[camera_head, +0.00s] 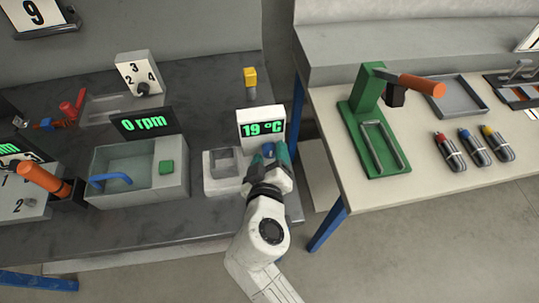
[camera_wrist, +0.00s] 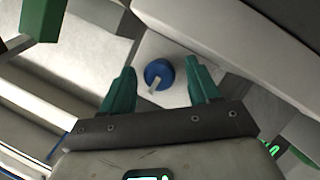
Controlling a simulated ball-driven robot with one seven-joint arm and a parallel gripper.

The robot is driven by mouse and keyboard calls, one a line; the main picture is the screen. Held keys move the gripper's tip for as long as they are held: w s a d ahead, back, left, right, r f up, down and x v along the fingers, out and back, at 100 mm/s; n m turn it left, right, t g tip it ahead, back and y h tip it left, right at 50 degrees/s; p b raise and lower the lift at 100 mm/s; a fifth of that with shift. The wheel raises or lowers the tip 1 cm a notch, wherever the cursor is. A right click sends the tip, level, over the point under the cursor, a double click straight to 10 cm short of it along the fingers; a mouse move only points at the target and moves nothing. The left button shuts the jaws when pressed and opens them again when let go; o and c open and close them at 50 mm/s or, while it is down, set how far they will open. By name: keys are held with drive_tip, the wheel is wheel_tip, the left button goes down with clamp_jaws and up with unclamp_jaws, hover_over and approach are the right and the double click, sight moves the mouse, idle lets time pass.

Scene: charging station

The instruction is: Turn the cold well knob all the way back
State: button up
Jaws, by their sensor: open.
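The cold well (camera_head: 222,183) is a white block with a square recess, and its display (camera_head: 262,127) reads 19 °C. Its blue knob (camera_wrist: 158,73) shows in the wrist view between my two green fingers, with a pale pointer mark toward the lower left of that picture. The knob also shows partly in the head view (camera_head: 268,150), where my gripper hides the rest. My gripper (camera_wrist: 160,88) is open, with one finger on each side of the knob. Gaps show between the fingers and the knob. I cannot tell how far above it the fingertips are.
A grey box (camera_head: 130,195) with a blue handle and a 0 rpm display (camera_head: 142,123) stands to the left. To the right, past a gap, a pale table (camera_head: 440,190) bears a green press (camera_head: 368,125).

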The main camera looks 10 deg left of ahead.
drive_tip(key=v, duration=1)
drive_tip(key=shift+s+b, duration=0.4)
drive_tip(key=shift+r, duration=0.1)
